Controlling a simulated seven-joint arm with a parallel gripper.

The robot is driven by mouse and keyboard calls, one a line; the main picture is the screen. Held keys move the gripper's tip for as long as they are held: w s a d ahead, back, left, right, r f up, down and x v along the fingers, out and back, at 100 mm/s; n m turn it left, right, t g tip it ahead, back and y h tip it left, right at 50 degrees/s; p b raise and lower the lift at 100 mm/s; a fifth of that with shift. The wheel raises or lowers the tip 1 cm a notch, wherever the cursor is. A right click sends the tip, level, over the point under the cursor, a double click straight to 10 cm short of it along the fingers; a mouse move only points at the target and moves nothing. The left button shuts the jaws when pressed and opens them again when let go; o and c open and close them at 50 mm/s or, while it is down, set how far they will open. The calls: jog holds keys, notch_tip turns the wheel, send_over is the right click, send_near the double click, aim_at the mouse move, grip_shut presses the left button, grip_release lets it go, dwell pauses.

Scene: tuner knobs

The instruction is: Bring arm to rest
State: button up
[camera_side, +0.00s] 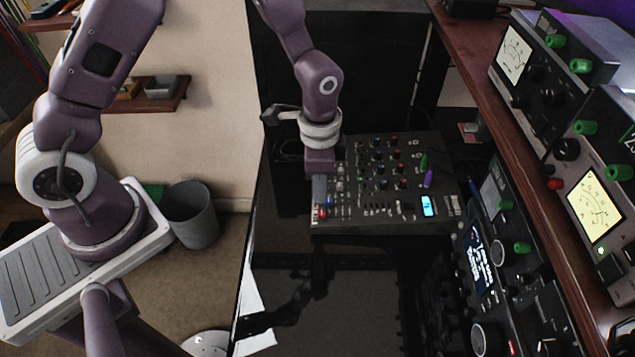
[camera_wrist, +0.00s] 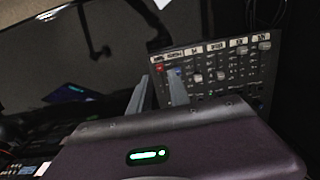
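My gripper (camera_side: 319,188) hangs at the left part of a black mixer panel (camera_side: 375,218) with rows of knobs. In the wrist view, its two grey fingers (camera_wrist: 159,78) stand apart with a gap between them, and I see nothing held. The mixer panel's knobs and labelled top strip (camera_wrist: 215,47) show just beyond the fingertips. A small blue knob lies close to the right fingertip; I cannot tell whether they touch. In the side view the fingers are small and partly blend with the panel.
Radio units with green knobs and meters (camera_side: 595,205) stand on a wooden shelf at the right. More knobbed gear (camera_side: 480,262) lies below. A glossy black desk (camera_side: 350,290) has open room in front of the mixer. A grey bin (camera_side: 192,215) stands on the floor.

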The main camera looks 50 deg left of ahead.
jog(key=s+a+r+n+t, duration=0.2)
jog(key=s+r, duration=0.1)
jog(key=r, duration=0.7)
jog(key=s+a+r+n+t, duration=0.1)
jog(key=s+a+r+n, duration=0.2)
jog(key=r, duration=0.7)
jog(key=s+a+r+n+t, duration=0.2)
jog(key=s+r, duration=0.4)
jog(key=s, duration=0.7)
jog(key=shift+n+t, duration=0.3)
jog(key=shift+n, duration=0.6)
